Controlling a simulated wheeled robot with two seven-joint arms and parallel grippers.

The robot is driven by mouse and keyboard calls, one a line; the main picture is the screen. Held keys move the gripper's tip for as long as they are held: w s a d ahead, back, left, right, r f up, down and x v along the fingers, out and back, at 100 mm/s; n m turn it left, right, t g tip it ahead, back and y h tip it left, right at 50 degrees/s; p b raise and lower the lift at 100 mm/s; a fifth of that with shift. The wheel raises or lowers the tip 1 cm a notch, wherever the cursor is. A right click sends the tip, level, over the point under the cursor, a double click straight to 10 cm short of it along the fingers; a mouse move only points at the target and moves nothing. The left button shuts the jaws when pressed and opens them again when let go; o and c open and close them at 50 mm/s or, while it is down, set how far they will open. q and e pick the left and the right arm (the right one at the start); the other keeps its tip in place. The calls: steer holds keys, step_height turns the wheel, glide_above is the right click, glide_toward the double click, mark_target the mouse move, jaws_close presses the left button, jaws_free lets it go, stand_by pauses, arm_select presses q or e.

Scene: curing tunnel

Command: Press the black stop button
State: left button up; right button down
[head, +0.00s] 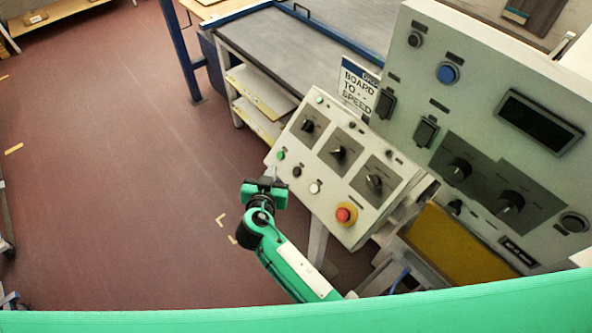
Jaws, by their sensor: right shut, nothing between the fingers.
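A sloped grey control panel (326,152) stands right of centre. Along its lower edge run a green button (281,155), a black button (297,171), a white button (315,188) and a red mushroom button (345,215) on a yellow ring. My right gripper (270,174), green and black, is shut and empty. It is just left of the black button in the picture, near the panel's lower left edge, and does not cover the button. I cannot tell how far it is from the panel face. My left gripper is not in view.
Three rotary knobs sit above the button row, the middle one (338,153) among them. A taller upright panel (480,110) with a blue button (447,73) and dark display (540,122) stands at right. A conveyor table (285,45) lies behind. The floor (110,160) at left is clear.

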mark_target(297, 171)
steer(key=w+d+f+b, duration=0.1)
steer(key=f, duration=0.1)
steer(key=w+d+f+b, duration=0.1)
steer(key=d+f, duration=0.1)
steer(key=w+d+f+b, duration=0.1)
steer(key=d+f, duration=0.1)
steer(key=shift+w+f, duration=0.1)
steer(key=shift+w, duration=0.2)
stand_by(1.9)
steer(key=shift+w+d+f+b, duration=0.15)
steer(key=shift+f+b, duration=0.15)
steer(key=shift+b, duration=0.3)
